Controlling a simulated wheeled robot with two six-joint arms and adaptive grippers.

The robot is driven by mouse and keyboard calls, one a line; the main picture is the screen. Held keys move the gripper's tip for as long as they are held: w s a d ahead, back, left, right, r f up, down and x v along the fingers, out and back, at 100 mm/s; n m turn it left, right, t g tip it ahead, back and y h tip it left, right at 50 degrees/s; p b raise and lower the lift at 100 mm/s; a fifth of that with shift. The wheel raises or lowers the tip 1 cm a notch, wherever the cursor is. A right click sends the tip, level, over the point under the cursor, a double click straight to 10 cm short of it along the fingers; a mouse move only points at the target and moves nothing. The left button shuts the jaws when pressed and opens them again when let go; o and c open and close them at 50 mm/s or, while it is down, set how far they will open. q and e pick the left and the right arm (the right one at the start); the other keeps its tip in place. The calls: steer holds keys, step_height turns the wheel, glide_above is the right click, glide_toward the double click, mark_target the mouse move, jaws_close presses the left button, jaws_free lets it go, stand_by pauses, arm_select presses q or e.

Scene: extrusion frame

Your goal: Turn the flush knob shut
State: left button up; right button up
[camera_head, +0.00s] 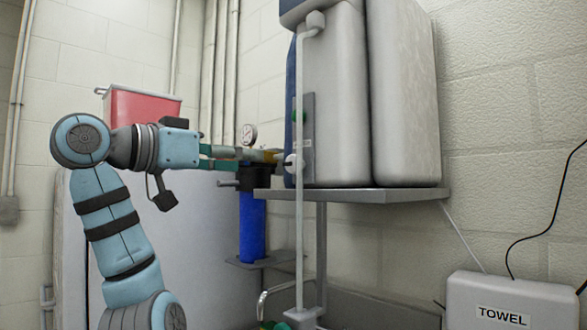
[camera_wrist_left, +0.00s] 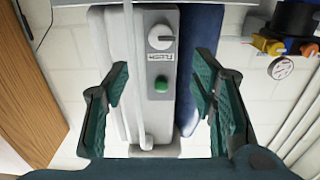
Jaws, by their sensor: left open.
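The flush knob (camera_wrist_left: 160,37) is a round white dial on a grey panel (camera_wrist_left: 158,110), beside a label that reads FLUSH upside down in the left wrist view. A green button (camera_wrist_left: 161,84) sits on the same panel. In the head view the knob (camera_head: 293,162) shows just ahead of my left fingertips, partly behind a thin white upright pipe. My left gripper (camera_wrist_left: 162,76) is open and empty, its teal fingers on either side of the panel's line. I cannot tell whether they touch the knob. My right gripper is in neither view.
The white pipe (camera_head: 299,235) runs upright in front of the unit. A grey shelf (camera_head: 375,195) carries the tall pale tanks (camera_head: 404,95). A blue filter with a gauge (camera_head: 248,133) stands close beside my left gripper. A towel box (camera_head: 510,305) is at lower right.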

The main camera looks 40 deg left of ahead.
arm_select(q)
steer(key=p, duration=0.1)
glide_toward(292, 162)
steer(key=w, duration=0.4)
steer(key=w+p, duration=0.1)
steer(key=w, duration=0.4)
steer(key=shift+w+d+r, duration=0.1)
steer(key=shift+w+d, duration=0.2)
steer(key=shift+d, duration=0.05)
steer(key=shift+s+a, duration=0.15)
steer(key=shift+s, duration=0.1)
steer(key=c, duration=1.1)
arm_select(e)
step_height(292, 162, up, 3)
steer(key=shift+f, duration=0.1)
